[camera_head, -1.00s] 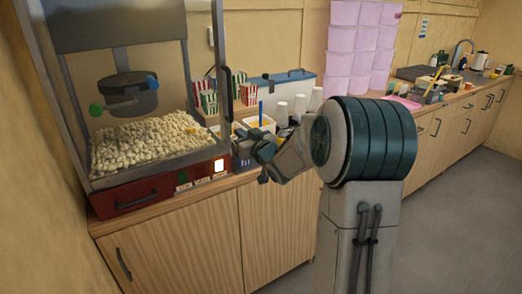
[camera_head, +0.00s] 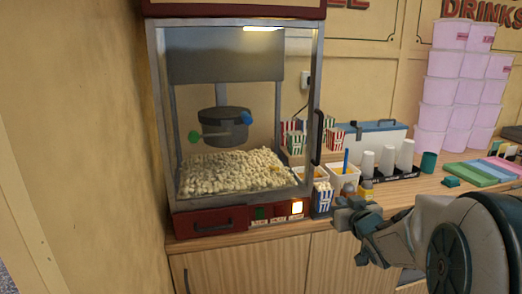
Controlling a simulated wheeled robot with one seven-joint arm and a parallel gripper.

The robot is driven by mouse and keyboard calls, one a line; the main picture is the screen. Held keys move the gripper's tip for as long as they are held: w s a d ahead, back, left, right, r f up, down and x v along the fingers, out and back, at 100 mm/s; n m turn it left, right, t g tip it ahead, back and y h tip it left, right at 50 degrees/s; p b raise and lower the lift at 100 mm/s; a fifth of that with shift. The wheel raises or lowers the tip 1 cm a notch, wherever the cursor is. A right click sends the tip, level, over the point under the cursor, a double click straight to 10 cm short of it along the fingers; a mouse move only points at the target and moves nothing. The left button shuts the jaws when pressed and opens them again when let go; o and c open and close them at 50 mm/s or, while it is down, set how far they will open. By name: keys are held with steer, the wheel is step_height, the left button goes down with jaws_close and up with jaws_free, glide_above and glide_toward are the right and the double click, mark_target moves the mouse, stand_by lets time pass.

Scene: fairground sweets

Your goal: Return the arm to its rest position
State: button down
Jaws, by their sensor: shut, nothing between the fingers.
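My gripper (camera_head: 352,232) is at the lower middle right of the head view, in front of the counter's edge. It is shut and empty, with its fingers seen small and at an angle. My arm reaches in from the lower right corner and hides part of the counter and cabinets behind it. A blue-and-white striped popcorn box (camera_head: 322,199) stands on the counter just beyond and left of the gripper, apart from it as far as I can tell.
The popcorn machine (camera_head: 240,219) holds popcorn (camera_head: 235,172) at left. Tubs (camera_head: 342,181), white cups (camera_head: 386,162), striped boxes (camera_head: 294,139), a cooler box (camera_head: 367,135), coloured trays (camera_head: 470,174) and stacked pink tubs (camera_head: 454,90) fill the counter (camera_head: 425,186).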

steer(key=s+a+f+g, duration=0.2)
steer(key=s+a+g, duration=0.1)
steer(key=s, duration=0.6)
steer(key=s+a+f+m+g, duration=0.1)
steer(key=s+a+f+g, duration=0.2)
steer(key=s, duration=0.6)
steer(key=s+a+f+g+h, duration=0.1)
steer(key=s+a+f+g, duration=0.2)
steer(key=s+g, duration=0.4)
steer(key=s, duration=0.3)
steer(key=shift+f+m, duration=0.25)
steer(key=shift+m, duration=0.05)
